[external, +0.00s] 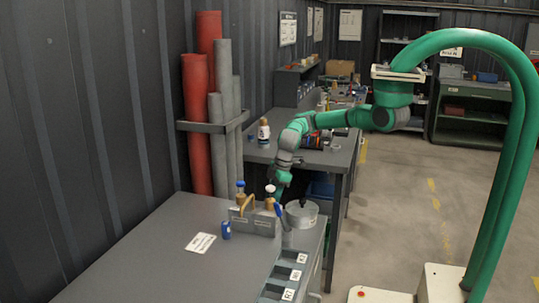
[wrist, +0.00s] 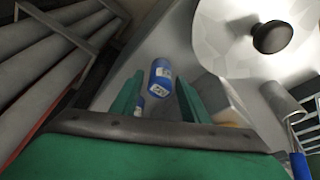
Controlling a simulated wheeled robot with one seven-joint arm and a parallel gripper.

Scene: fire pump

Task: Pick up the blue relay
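A blue relay (external: 226,229) stands on the grey bench at the left end of the grey caddy (external: 252,222) in the external view. In the wrist view, a blue cylinder with a white label (wrist: 160,74), apparently the relay, shows in the gap between the fingers. A second small blue part is mostly hidden by the left finger. My gripper (wrist: 158,84) is open, with its two green fingers apart and nothing clearly held. In the external view it points down behind the caddy, to the right of the relay; its fingertips are hard to see there.
A white label card (external: 200,243) lies on the bench. Red and grey pipes (external: 197,120) stand in a wall rack. The bench's left front is clear.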

